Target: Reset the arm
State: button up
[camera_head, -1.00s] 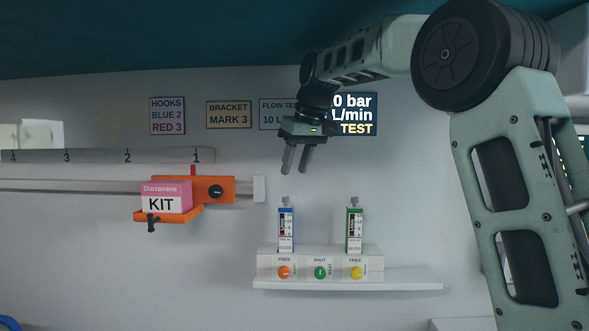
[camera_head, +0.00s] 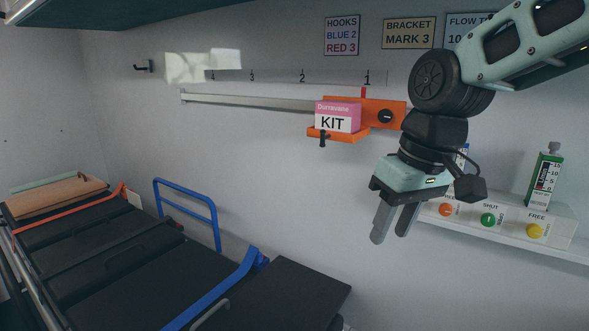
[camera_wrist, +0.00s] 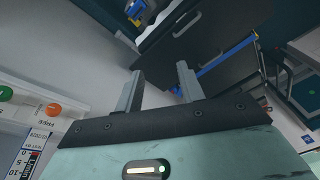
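My gripper (camera_head: 395,223) hangs pointing down in front of the wall, left of the valve shelf. Its two grey fingers are apart with nothing between them. The fingers also show empty in the wrist view (camera_wrist: 158,82). My arm comes in from the upper right and bends down at the black joint. The gripper covers part of the white valve block and most of the blue flow meter (camera_head: 462,156).
An orange bracket (camera_head: 392,112) on the wall rail (camera_head: 250,102) carries a pink and white KIT box (camera_head: 337,117). A black stretcher (camera_head: 130,262) with blue rails (camera_head: 200,200) fills the lower left.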

jog(key=s+f+n, duration=0.1)
jog(key=s+f, duration=0.4)
jog(key=s, duration=0.4)
jog(key=s+f+n+g+h, duration=0.1)
jog(key=s+f, duration=0.4)
jog(key=s, duration=0.4)
jog(key=shift+s+a+f, duration=0.3)
jog(key=shift+f, duration=0.1)
